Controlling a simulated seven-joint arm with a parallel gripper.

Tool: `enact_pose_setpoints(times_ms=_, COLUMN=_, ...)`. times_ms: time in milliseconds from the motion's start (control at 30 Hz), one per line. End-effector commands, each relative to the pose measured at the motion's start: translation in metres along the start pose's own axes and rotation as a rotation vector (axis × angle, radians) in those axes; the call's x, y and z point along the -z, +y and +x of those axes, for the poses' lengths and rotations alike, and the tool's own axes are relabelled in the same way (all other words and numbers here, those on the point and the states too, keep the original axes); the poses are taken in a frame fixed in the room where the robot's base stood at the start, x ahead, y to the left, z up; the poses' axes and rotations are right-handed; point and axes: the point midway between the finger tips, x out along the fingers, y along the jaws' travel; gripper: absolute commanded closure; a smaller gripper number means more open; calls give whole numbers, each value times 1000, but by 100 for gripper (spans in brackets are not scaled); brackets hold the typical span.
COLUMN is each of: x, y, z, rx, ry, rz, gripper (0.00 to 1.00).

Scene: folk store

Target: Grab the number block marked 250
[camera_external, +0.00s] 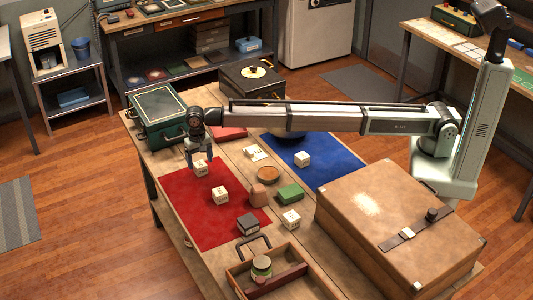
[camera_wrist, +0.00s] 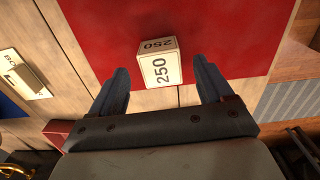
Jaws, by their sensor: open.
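The number block marked 250 (camera_wrist: 159,67) is a cream cube with dark digits on its top and side. In the wrist view it sits at the edge of the red mat (camera_wrist: 215,25), between the two fingers of my gripper (camera_wrist: 161,80), with a gap on each side. In the external view my gripper (camera_external: 199,153) points down over the far left part of the red mat (camera_external: 187,210). It is open and empty, just above a cream block (camera_external: 201,168) whose marking is too small to read there.
Other cream blocks stand on the red mat (camera_external: 220,195), on the blue mat (camera_external: 302,159) and on bare wood (camera_external: 291,219). A green case (camera_external: 158,110) stands close behind my gripper. A round wooden dish (camera_external: 268,174) and a large brown case (camera_external: 395,225) are to the right.

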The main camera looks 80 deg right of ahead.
Motion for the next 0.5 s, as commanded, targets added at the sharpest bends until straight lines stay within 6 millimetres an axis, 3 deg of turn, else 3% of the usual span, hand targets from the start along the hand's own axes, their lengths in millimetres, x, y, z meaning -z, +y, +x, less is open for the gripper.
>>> enact_pose_setpoints(times_ms=233, x=1, y=0, z=32, rx=0, ry=1, rz=-1, gripper=20)
enact_pose_setpoints(times_ms=500, x=1, y=-1, z=36, rx=2, ry=2, rz=-1, gripper=20)
